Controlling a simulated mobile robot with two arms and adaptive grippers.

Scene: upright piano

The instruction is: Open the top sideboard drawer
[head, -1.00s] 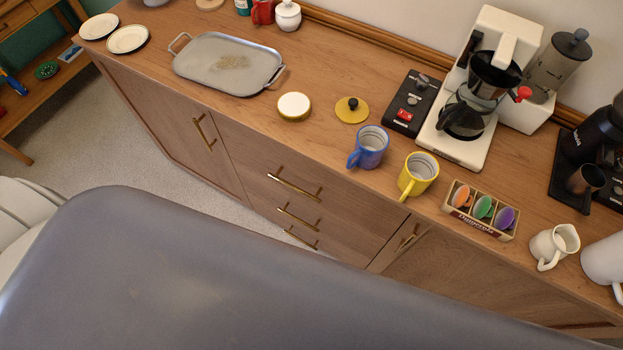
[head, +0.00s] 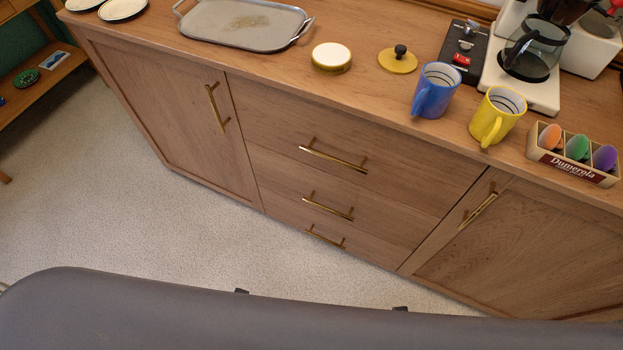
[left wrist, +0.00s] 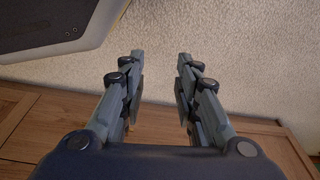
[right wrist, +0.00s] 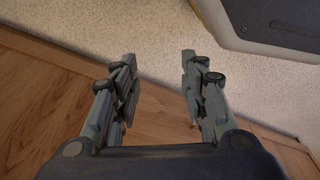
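The wooden sideboard has a middle column of drawers. The top sideboard drawer (head: 290,128) is closed, flush with its front. Its brass bar handle (head: 333,158) runs across it, with nothing touching it. In the head view neither gripper shows. My left gripper (left wrist: 158,75) is open and empty in the left wrist view, with light carpet between its fingers and wood in the lower part. My right gripper (right wrist: 160,75) is open and empty in the right wrist view, over carpet and wood. Neither wrist view shows the drawer handle.
Two lower drawers with brass handles (head: 328,206) and (head: 325,237) sit below. Doors (head: 150,115) and (head: 540,240) flank the drawers. The top carries a tray (head: 240,38), a blue mug (head: 433,92), a yellow mug (head: 497,118) and a Dumerola box (head: 570,167). Carpet (head: 150,220) lies in front.

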